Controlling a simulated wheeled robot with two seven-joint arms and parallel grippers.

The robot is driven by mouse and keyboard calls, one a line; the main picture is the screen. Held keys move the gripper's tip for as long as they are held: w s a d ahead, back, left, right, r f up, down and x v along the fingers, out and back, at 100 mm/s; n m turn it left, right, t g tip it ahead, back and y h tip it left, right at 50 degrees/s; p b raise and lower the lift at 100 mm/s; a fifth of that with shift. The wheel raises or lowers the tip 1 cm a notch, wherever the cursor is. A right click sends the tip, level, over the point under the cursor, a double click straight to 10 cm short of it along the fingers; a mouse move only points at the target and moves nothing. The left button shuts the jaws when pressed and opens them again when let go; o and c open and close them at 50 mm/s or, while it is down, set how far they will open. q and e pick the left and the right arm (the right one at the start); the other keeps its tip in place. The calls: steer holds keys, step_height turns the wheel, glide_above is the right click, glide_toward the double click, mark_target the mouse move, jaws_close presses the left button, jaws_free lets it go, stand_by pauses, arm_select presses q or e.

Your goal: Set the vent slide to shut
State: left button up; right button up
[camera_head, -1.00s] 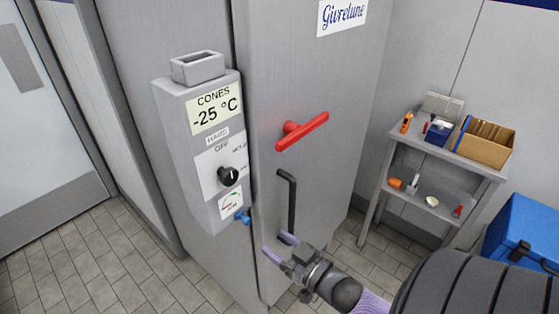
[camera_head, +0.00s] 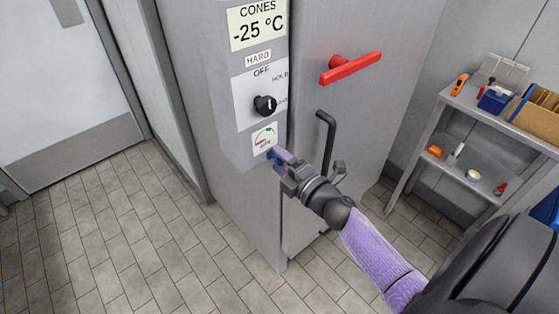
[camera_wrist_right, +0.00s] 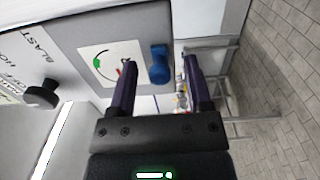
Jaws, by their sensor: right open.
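A small blue knob, which looks like the vent slide (camera_wrist_right: 159,64), sticks out at the lower edge of the grey control box (camera_head: 242,140), beside the round gauge. In the right wrist view it shows between and just beyond my fingertips, closer to the left finger. My right gripper (camera_head: 281,158) is open, its purple fingers at the knob; it also shows in the right wrist view (camera_wrist_right: 162,75). I cannot tell whether they touch it. In the head view the fingers partly hide the knob, and its set position cannot be read. My left gripper is not in view.
A black dial (camera_head: 265,105) and a gauge (camera_head: 265,138) sit just above the knob. A black door handle (camera_head: 326,145) and a red handle (camera_head: 350,67) are on the cabinet to the right. A shelf (camera_head: 470,185) with tools stands further right. The tiled floor at left is clear.

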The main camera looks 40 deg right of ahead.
steer(key=shift+w, duration=0.3)
jaws_close()
stand_by(1.3)
